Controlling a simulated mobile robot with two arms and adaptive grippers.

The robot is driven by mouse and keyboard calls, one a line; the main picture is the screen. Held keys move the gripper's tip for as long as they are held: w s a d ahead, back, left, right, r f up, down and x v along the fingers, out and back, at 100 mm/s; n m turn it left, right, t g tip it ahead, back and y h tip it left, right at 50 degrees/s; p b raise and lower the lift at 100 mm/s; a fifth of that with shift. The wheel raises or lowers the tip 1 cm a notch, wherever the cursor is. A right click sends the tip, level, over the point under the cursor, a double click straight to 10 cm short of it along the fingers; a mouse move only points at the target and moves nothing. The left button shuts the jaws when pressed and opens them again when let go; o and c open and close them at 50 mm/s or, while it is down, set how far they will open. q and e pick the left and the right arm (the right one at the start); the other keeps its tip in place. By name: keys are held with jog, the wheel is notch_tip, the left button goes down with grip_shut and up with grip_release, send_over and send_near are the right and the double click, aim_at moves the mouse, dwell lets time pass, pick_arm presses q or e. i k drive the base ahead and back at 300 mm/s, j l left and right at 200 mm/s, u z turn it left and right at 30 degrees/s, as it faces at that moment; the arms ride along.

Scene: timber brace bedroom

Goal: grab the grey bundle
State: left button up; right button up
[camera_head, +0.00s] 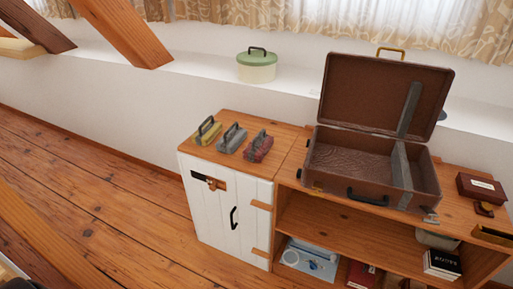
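The grey bundle (232,137) lies on the wooden top of the white cabinet (222,195). It is the middle one of three similar bundles with dark handles. A yellow-green bundle (206,133) lies to its left and a dark red bundle (258,147) to its right, with small gaps between them. Neither of my grippers shows in the head view.
An open brown suitcase (387,81) stands on the shelf unit right of the bundles, its lid raised. A green-lidded pot (256,70) is on the white ledge behind. Slanted timber braces (122,30) cross the upper left. The wooden floor (100,190) at left is clear.

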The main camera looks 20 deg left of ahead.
aim_at(232, 139)
jog(key=i+j+z, duration=0.2)
jog(key=j, duration=0.35)
jog(key=i+j+z, duration=0.1)
jog(key=j+z, duration=0.15)
jog(key=j, duration=0.3)
jog(key=j+z, duration=0.2)
jog(key=j, duration=0.4)
jog(key=i, duration=0.05)
